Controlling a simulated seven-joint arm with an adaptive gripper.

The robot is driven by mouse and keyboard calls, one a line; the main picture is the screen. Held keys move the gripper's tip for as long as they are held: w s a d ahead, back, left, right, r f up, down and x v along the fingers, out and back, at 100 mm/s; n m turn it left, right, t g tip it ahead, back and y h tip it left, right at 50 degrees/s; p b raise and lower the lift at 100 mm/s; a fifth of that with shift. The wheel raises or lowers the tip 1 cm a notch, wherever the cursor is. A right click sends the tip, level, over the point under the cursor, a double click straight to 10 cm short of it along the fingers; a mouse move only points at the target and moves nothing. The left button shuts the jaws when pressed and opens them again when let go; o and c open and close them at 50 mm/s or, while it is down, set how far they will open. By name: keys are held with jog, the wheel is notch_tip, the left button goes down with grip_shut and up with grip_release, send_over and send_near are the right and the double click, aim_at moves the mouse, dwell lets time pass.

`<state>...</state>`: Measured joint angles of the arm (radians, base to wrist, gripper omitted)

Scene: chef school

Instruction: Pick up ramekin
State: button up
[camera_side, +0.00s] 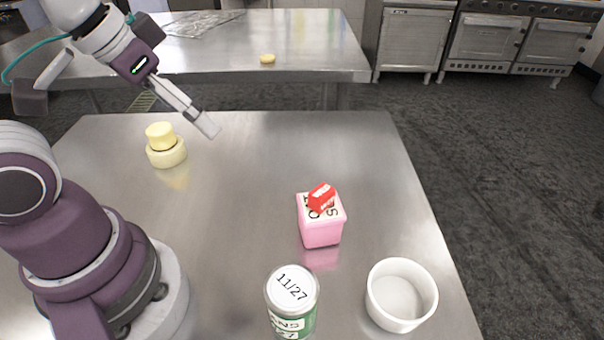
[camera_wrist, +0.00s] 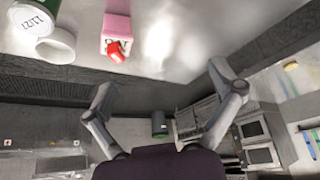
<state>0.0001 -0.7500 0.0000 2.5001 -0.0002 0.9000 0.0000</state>
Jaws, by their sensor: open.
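The ramekin (camera_side: 376,309) is a white round dish, upright and empty, near the front right edge of the steel table (camera_side: 230,240). In the wrist view the ramekin (camera_wrist: 56,47) shows at the upper left, close to the can. My gripper (camera_side: 208,126) is up over the far part of the table, well away from the ramekin and touching nothing. In the wrist view its two fingers (camera_wrist: 165,95) are spread wide with nothing between them.
A green can (camera_side: 292,300) stands left of the ramekin. A pink box (camera_side: 321,226) with a small red packet (camera_side: 321,198) on top stands behind them. Yellow stacked pieces (camera_side: 165,152) sit at the far left. The table's middle is clear. Another steel table (camera_side: 310,45) stands behind.

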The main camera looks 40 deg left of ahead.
jog(key=shift+o, duration=0.2)
jog(key=m+g+h, duration=0.3)
jog(key=m+g, duration=0.1)
jog(key=m, duration=0.9)
send_over(401, 303)
jog(key=s+a, duration=0.1)
jog(key=a, duration=0.3)
notch_tip(401, 303, down, 10)
jog(key=x, duration=0.9)
jog(key=shift+s+d+f, duration=0.3)
jog(key=shift+s+d, duration=0.05)
jog(key=shift+w+d+f, duration=0.1)
jog(key=shift+f, duration=0.35)
jog(key=shift+c, duration=0.3)
jog(key=c, duration=0.8)
